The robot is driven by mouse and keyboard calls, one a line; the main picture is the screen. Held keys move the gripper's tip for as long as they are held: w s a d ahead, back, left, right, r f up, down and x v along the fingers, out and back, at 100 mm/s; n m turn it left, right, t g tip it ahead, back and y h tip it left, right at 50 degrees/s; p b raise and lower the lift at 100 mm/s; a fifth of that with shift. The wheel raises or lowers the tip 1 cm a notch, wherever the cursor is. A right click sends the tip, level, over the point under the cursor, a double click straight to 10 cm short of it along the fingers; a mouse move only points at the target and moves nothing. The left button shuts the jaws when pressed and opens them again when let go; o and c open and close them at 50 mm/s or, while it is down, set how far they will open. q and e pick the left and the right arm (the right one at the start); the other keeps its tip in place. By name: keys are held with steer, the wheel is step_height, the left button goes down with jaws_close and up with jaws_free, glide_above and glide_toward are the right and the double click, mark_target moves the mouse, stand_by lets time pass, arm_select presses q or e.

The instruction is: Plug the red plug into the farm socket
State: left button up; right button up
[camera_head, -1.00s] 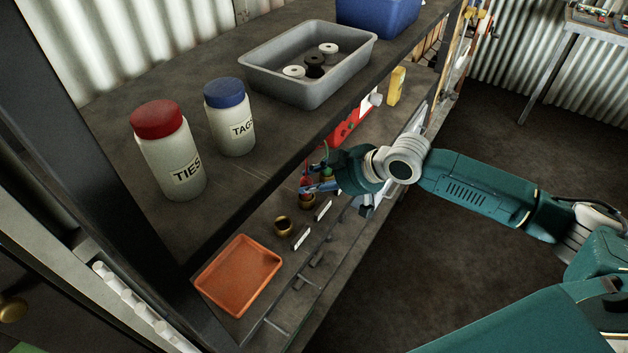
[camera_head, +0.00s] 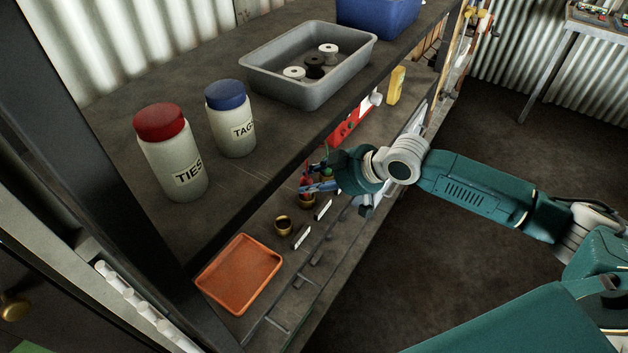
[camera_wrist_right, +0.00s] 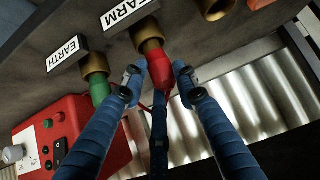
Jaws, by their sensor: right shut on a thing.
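The red plug (camera_wrist_right: 160,68) is between the fingertips of my right gripper (camera_wrist_right: 160,74) in the right wrist view; the gripper is shut on it. The plug's narrow end meets the brass farm socket (camera_wrist_right: 149,32), beside the FARM label (camera_wrist_right: 127,9). How deep it sits in the socket is hidden. In the head view my right gripper (camera_head: 320,187) reaches in under the upper shelf, just above the brass farm socket (camera_head: 307,202). My left gripper is not in view.
A green plug (camera_wrist_right: 100,88) sits at the brass earth socket (camera_wrist_right: 95,62), close beside my fingers. A red box (camera_wrist_right: 74,135) stands near. Another brass socket (camera_head: 283,225) is empty. An orange tray (camera_head: 240,272) lies on the lower shelf. The upper shelf (camera_head: 275,150) overhangs the workspace.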

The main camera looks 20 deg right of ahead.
steer(key=shift+f, duration=0.5)
steer(key=o, duration=0.9)
steer(key=shift+c, duration=0.2)
steer(key=p+v, duration=0.8)
steer(key=v, duration=0.3)
steer(key=shift+p, duration=0.3)
